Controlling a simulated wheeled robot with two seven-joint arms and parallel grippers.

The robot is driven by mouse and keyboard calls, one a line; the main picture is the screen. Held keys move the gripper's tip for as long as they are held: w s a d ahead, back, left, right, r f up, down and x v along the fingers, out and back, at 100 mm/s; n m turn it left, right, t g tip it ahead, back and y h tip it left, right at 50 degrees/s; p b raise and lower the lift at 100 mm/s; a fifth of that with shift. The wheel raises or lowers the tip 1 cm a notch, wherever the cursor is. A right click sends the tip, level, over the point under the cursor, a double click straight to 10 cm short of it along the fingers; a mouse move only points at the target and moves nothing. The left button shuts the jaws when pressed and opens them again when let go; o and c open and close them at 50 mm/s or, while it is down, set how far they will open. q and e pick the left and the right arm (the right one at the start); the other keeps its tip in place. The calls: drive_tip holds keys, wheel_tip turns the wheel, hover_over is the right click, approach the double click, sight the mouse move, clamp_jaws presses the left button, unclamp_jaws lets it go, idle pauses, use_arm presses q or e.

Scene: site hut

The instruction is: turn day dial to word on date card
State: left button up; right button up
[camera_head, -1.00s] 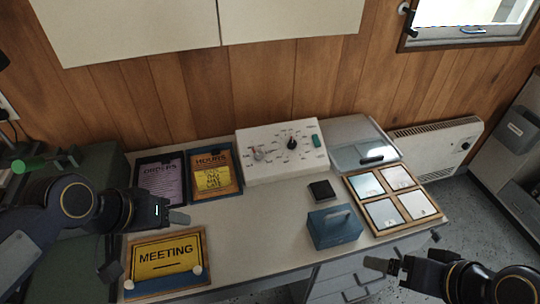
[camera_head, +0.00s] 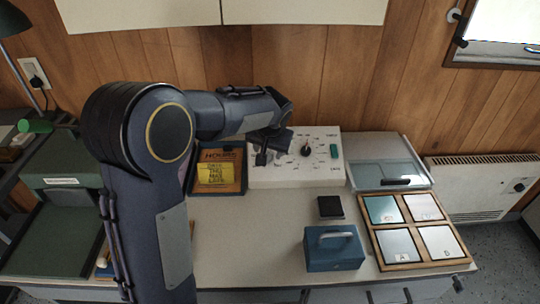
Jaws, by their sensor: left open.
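The white dial panel (camera_head: 290,178) stands at the back of the desk against the wood wall. Its black dial knob (camera_head: 306,150) shows on the right half, with small words around it too small to read. My left gripper (camera_head: 262,157) is open in front of the panel's left half and hides the left dial. I cannot tell whether it touches that dial. The framed HOURS card (camera_head: 232,157) with a yellow note (camera_head: 215,173) lies left of the panel. I cannot tell which card is the date card. My right gripper is out of view.
A teal box with a handle (camera_head: 334,250), a small black block (camera_head: 330,207) and a wooden frame of lettered tiles (camera_head: 408,267) sit on the right. A clear-lidded case (camera_head: 385,160) is behind them. The desk's middle (camera_head: 255,240) is clear.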

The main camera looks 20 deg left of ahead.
use_arm(q)
drive_tip(key=shift+x, duration=1.7)
drive_tip(key=shift+c, duration=0.3)
drive_tip(key=c, duration=0.9)
